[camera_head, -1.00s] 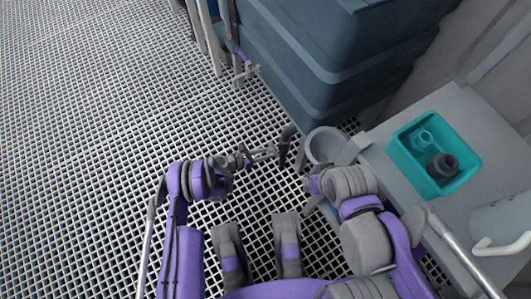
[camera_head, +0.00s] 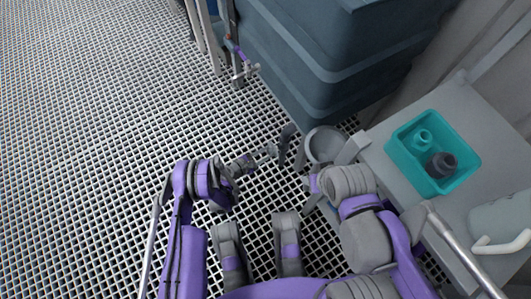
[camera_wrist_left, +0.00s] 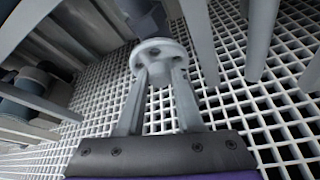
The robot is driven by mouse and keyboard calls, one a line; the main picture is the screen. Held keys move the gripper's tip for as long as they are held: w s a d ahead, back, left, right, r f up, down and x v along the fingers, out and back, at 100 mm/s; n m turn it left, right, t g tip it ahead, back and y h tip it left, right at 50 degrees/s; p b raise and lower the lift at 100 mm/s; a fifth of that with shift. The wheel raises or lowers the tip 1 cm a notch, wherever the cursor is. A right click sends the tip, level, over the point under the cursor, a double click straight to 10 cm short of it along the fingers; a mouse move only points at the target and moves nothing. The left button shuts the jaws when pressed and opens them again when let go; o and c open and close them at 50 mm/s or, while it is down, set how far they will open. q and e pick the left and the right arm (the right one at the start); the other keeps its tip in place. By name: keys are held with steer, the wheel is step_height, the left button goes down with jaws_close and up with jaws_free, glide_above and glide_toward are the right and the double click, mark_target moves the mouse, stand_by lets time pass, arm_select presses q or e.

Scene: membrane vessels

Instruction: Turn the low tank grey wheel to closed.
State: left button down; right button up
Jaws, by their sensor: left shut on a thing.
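The grey wheel (camera_wrist_left: 158,52) is a small light-grey handwheel at the top centre of the left wrist view, in front of a dark blue-grey fitting. My left gripper (camera_wrist_left: 157,72) is shut on it, with one finger on each side of the hub. In the head view my left gripper (camera_head: 268,151) reaches right to a dark curved pipe (camera_head: 286,141) by the tank's lower corner. The wheel cannot be made out clearly there. My right arm is folded at the lower right, and its gripper does not show.
A large blue-grey tank (camera_head: 330,55) stands at the back. A teal bin (camera_head: 410,165) with fittings sits on a grey bench (camera_head: 375,150). Grey posts flank the wheel in the wrist view. Open grating floor lies left.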

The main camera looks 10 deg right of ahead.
stand_by(0.4)
arm_select(q)
steer(key=c, duration=0.5)
jaws_free()
steer(key=shift+c, duration=0.2)
steer(key=shift+a, duration=0.1)
